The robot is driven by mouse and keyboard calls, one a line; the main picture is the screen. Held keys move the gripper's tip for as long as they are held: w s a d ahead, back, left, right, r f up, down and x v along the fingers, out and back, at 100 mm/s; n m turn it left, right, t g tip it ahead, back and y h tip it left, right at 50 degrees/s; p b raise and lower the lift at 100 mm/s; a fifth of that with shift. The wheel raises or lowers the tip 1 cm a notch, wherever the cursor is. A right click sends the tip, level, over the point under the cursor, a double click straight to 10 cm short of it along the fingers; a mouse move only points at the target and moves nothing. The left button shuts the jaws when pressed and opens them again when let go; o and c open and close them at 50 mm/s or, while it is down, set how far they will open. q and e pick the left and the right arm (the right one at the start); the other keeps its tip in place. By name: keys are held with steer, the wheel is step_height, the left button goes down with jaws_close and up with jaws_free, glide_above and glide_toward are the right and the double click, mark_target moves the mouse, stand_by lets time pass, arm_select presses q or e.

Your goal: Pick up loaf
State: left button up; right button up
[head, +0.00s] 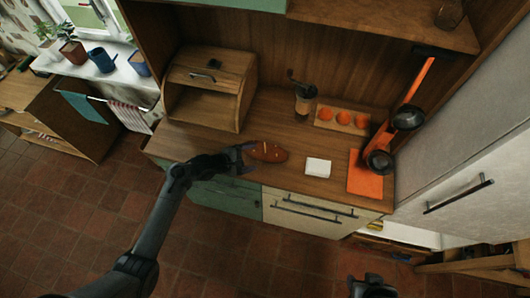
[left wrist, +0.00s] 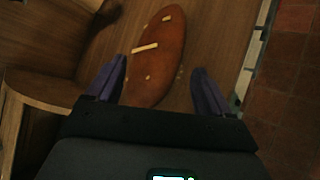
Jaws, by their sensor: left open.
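The brown loaf (head: 270,152) with pale score marks lies on the wooden counter, left of a white block. My left gripper (head: 250,152) is open at the loaf's left end. In the left wrist view the loaf (left wrist: 160,40) runs lengthwise, and its near end lies between the two purple fingers of my left gripper (left wrist: 158,70). A gap shows beside the right finger; I cannot tell whether the left finger touches. A dark part of my right arm (head: 372,287) shows at the bottom edge, and its jaws cannot be made out.
An open wooden bread box (head: 211,88) stands behind the left gripper. A grinder (head: 304,98), a board with orange rounds (head: 342,121), the white block (head: 318,168), an orange mat (head: 365,175) and an orange lamp (head: 413,85) stand farther right. The counter's front edge is close.

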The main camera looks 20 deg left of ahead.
mark_target(262, 154)
arm_select(q)
steer(key=shift+b+x, duration=0.55)
steer(key=shift+x, duration=2.4)
steer(key=shift+a+f, duration=0.1)
steer(key=shift+f, duration=0.05)
steer(key=c, duration=1)
steer(key=shift+c, duration=0.4)
